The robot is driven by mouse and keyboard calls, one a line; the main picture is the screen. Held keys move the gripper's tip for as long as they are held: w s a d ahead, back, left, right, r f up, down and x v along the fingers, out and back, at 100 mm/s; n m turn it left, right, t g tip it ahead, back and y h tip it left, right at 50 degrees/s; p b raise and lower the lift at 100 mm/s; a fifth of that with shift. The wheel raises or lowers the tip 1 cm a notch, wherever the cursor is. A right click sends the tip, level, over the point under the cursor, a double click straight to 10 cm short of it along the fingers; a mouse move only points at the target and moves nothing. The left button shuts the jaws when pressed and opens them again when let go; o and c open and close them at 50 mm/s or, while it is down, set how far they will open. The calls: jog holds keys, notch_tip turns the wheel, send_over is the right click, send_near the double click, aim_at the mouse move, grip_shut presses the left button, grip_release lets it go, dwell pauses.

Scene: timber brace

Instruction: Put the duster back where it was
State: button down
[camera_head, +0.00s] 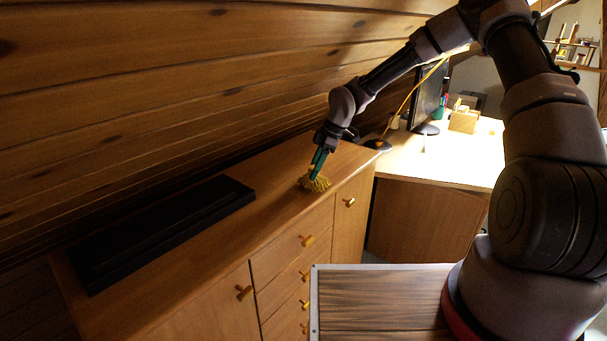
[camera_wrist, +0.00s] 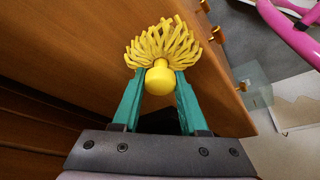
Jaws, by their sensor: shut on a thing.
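The duster (camera_head: 314,183) has a yellow fringed head and a yellow knob-like end. Its fringe is at the top of the wooden cabinet (camera_head: 277,195), near the front edge and toward the right end. I cannot tell whether the fringe touches the wood. My gripper (camera_head: 319,163) points down over the cabinet top, with teal fingers shut on the duster. In the wrist view the duster (camera_wrist: 162,52) sits between the two fingertips (camera_wrist: 160,85), its fringe spreading away from my gripper.
A long black tray-like object (camera_head: 165,228) lies on the left of the cabinet top. Sloping timber boards (camera_head: 180,90) rise close behind and above. A desk (camera_head: 455,160) with a monitor (camera_head: 429,95) stands at the right. Knobs (camera_head: 307,240) stick out from the cabinet front.

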aim_at(303, 179)
jog(key=a, duration=0.2)
jog(key=a+f, duration=0.1)
jog(key=shift+s+a, duration=0.3)
jog(key=shift+f, duration=0.25)
jog(key=shift+f, duration=0.15)
jog(key=shift+c, duration=2.2)
grip_release()
jog(key=v, duration=0.5)
jog(key=shift+w, duration=0.1)
jog(key=w+d, duration=0.1)
jog(key=d, duration=1.1)
jog(key=shift+w, duration=0.15)
